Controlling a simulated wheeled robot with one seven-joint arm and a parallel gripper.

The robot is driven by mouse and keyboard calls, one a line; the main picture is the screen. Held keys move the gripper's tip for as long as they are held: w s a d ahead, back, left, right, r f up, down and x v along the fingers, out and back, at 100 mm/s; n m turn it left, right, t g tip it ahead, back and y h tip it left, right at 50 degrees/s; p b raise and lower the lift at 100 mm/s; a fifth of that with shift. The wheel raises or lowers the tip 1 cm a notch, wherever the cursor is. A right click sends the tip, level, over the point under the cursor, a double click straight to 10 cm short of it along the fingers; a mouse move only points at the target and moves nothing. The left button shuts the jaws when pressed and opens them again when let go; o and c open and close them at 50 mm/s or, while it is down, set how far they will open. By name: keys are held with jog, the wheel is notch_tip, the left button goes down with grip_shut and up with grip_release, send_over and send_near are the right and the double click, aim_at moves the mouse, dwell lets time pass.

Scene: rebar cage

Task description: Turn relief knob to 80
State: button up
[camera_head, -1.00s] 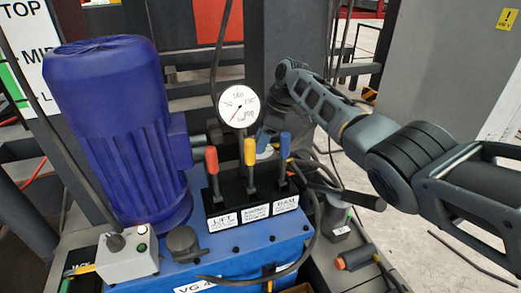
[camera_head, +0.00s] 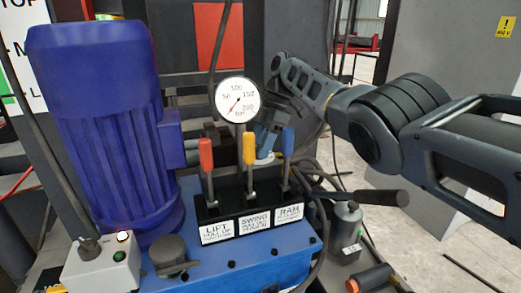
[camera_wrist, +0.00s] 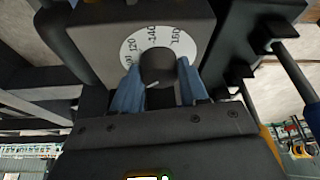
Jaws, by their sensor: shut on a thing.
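The relief knob (camera_wrist: 158,64) is a dark round knob on a white dial plate (camera_wrist: 182,42), whose readable numbers include 120, 140 and 160. A short pale mark shows on the knob's near side; I cannot tell which number it reads. My gripper (camera_wrist: 158,80) has its blue fingers on both sides of the knob and is shut on it. In the head view the gripper is partly hidden behind the lever block, and the knob does not show. The pressure gauge (camera_head: 237,100) stands above the block, its needle pointing to the lower left.
The red lever (camera_head: 206,155), yellow lever (camera_head: 249,150) and blue lever (camera_head: 287,142) stand close in front of my gripper. A large blue motor (camera_head: 100,130) stands at left. A pump handle (camera_head: 375,197) and hoses lie at right.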

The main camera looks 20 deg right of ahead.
dwell(0.3)
jog(key=o, duration=1)
jog(key=shift+o, duration=0.2)
jog(key=p+v, duration=0.1)
jog(key=v, duration=0.5)
jog(key=shift+a+p, duration=0.1)
jog(key=shift+p, duration=0.25)
jog(key=shift+d+r+b, duration=0.25)
jog(key=shift+r+b, duration=0.05)
jog(key=shift+b, duration=0.3)
jog(key=shift+d+r, duration=0.15)
jog(key=shift+r, duration=0.4)
